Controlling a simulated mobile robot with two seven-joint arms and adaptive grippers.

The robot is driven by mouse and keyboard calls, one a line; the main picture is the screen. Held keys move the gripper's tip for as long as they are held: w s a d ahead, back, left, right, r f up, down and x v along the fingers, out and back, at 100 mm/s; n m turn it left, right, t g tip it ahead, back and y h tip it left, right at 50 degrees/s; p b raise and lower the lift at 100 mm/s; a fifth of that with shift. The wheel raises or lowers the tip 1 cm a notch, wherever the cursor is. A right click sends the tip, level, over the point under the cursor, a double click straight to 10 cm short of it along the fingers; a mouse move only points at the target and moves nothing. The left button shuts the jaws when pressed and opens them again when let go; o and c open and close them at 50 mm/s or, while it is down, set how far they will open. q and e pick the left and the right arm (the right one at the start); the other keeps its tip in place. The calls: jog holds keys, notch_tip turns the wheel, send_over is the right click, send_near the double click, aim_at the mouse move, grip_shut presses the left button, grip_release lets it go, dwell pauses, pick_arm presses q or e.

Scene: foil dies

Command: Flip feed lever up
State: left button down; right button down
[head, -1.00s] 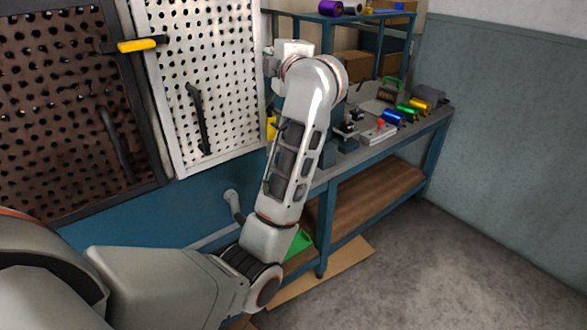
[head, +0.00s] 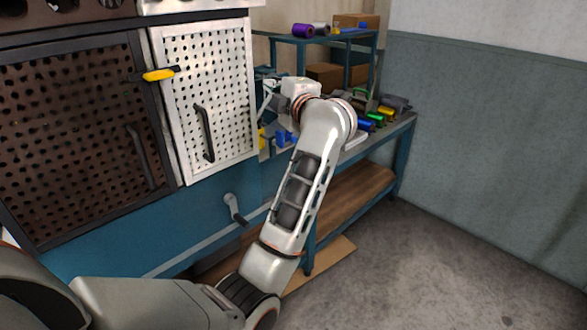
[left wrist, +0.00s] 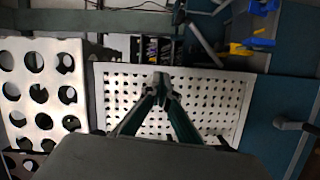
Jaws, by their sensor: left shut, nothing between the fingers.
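My left gripper (head: 268,97) is at the right of the white perforated door, partly hidden by my wrist. In the left wrist view its fingers (left wrist: 161,84) are closed together, with nothing between them, in front of the white perforated panel (left wrist: 225,95). I cannot tell for sure which part is the feed lever. A yellow-gripped black lever (head: 160,75) lies nearly level across the seam between the two doors, apart from my gripper. A grey crank-like handle (head: 235,210) sticks out of the blue cabinet front; it also shows in the left wrist view (left wrist: 296,125). My right gripper is out of view.
The white perforated door (head: 232,100) and the dark perforated door (head: 75,130) carry black pull handles. The blue workbench (head: 400,135) holds colored foil rolls. Blue and yellow parts (left wrist: 255,40) stand near the panel in the left wrist view. The floor at right is clear.

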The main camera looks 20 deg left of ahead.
pick_arm(q)
jog(key=s+d+f+m+t+h, duration=0.4)
jog(key=d+f+m+t, duration=0.1)
jog(key=m, duration=0.4)
jog(key=s+d+f+m+t+h+p, duration=0.1)
jog(key=s+d+f+m+t+h, duration=0.3)
jog(key=f+m+t, duration=0.3)
jog(key=shift+s+d+f+m+h, duration=0.2)
jog(key=shift+d+f+m+h, duration=0.2)
jog(key=shift+f+m, duration=1.3)
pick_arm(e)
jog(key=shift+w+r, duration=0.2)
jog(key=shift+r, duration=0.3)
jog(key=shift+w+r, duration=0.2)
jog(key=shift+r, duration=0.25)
pick_arm(q)
jog(key=shift+r, duration=0.15)
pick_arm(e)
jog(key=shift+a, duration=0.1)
